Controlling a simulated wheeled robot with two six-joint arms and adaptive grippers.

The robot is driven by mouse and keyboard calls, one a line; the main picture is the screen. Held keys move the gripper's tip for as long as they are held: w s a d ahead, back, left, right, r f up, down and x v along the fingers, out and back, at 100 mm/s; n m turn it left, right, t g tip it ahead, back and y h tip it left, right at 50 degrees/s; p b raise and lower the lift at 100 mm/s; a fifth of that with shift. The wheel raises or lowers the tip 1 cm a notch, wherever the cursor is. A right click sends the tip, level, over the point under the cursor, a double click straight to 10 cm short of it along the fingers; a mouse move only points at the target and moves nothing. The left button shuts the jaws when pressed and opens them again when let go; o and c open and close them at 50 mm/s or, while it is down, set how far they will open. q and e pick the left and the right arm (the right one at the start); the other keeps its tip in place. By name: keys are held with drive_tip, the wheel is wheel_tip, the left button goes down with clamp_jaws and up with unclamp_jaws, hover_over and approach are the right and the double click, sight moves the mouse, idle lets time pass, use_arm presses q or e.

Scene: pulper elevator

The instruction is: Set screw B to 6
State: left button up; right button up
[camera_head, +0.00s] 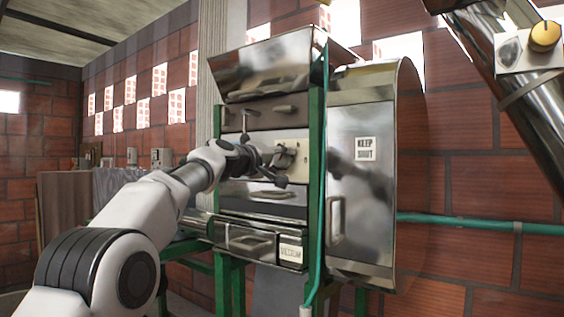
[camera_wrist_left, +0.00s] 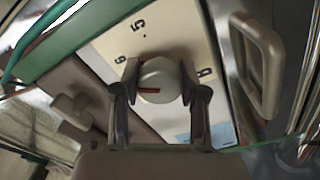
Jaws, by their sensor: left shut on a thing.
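Screw B appears to be the round pale knob (camera_wrist_left: 160,76) with a red mark on its face, on a cream number plate (camera_wrist_left: 110,45) in the left wrist view. A 5 is printed above the knob, with other digits to its left and right that are hard to read. The red mark lies left of the knob's middle, roughly level. My left gripper (camera_wrist_left: 159,85) is shut on the knob, one finger on each side. In the head view my left gripper (camera_head: 272,163) is at the machine's front plate (camera_head: 298,143), largely hiding the knob. My right gripper is not in view.
A grey handle (camera_wrist_left: 265,62) stands right of the plate, and a brown lever-like fitting (camera_wrist_left: 75,110) is at left. A green frame post (camera_head: 316,160) and a metal door marked KEEP SHUT (camera_head: 362,200) are right of my arm. A yellow knob (camera_head: 545,36) is at upper right.

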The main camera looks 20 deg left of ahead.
use_arm(q)
drive_tip(key=o, duration=1.1)
drive_tip(key=shift+f, duration=0.1)
drive_tip(key=shift+o, duration=0.2)
drive_tip(key=shift+s+a, duration=0.2)
drive_tip(key=shift+s, duration=0.35)
drive_tip(key=v, duration=1)
drive_tip(key=shift+s, duration=0.4)
drive_tip(key=shift+a, duration=0.1)
